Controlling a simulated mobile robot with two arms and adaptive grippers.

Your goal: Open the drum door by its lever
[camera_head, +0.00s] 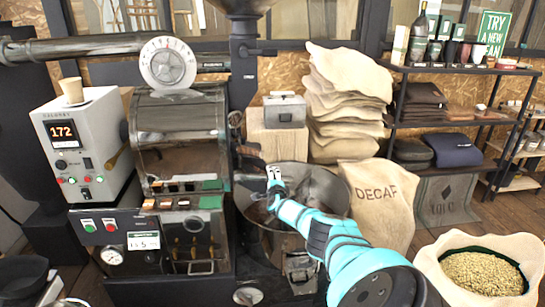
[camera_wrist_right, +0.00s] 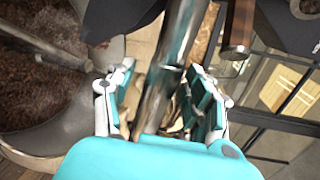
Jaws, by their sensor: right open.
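The roaster (camera_head: 180,135) stands left of centre in the head view, with a shiny rounded drum housing. A short dark lever-like handle (camera_head: 249,151) sticks out at its right side, just left of my right gripper (camera_head: 274,175). In the right wrist view my right gripper (camera_wrist_right: 160,88) is open, fingers apart. A shiny metal bar (camera_wrist_right: 178,50) runs lengthwise between the fingers; I cannot tell whether they touch it. A brown wooden handle (camera_wrist_right: 239,28) lies to the right of the bar. I cannot make out the door's edges. My left gripper is not in view.
The round cooling bin (camera_head: 325,190) lies below my right gripper; its beans (camera_wrist_right: 40,65) show in the wrist view. A control box (camera_head: 85,140) with a cup (camera_head: 72,90) stands left. A DECAF sack (camera_head: 378,200) and an open bean sack (camera_head: 485,270) stand right.

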